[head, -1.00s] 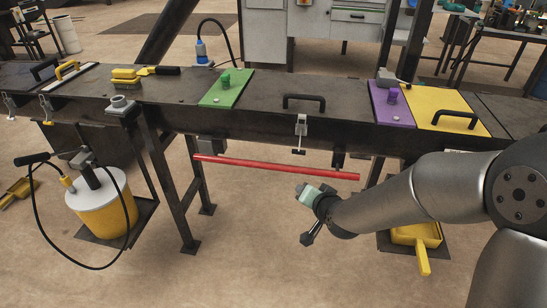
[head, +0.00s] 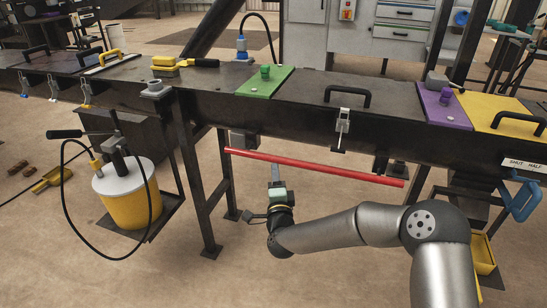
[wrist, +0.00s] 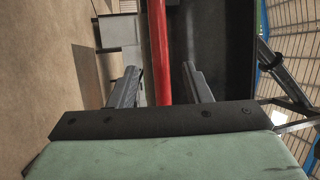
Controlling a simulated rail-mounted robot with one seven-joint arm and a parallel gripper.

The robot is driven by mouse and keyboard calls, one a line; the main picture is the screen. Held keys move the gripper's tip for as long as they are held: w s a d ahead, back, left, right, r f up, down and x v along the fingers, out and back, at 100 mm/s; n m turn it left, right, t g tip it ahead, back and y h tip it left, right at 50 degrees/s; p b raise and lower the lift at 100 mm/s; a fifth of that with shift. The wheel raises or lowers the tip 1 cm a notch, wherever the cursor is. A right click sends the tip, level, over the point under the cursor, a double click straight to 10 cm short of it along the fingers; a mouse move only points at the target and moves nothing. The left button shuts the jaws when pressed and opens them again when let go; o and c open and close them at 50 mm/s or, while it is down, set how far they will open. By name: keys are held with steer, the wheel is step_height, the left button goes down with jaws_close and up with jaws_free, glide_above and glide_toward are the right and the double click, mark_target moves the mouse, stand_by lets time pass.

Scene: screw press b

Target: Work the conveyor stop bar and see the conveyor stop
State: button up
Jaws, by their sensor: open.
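In the wrist view the open fingers of my gripper (wrist: 161,82) show on either side of the red bar (wrist: 158,45), which runs lengthwise through the gap. I cannot tell whether the bar is fully between the fingertips or a little beyond them. No contact is visible.
A dark box (head: 244,140) sits under the frame near the bar's left end. A steel leg (head: 190,185) and a yellow bucket with a pump (head: 130,208) stand to the left. A latch (head: 342,125) hangs above the bar.

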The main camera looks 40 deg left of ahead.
steer(key=x, duration=0.9)
steer(key=shift+w+b, duration=0.2)
steer(key=shift+b, duration=0.2)
steer(key=shift+a+r, duration=0.1)
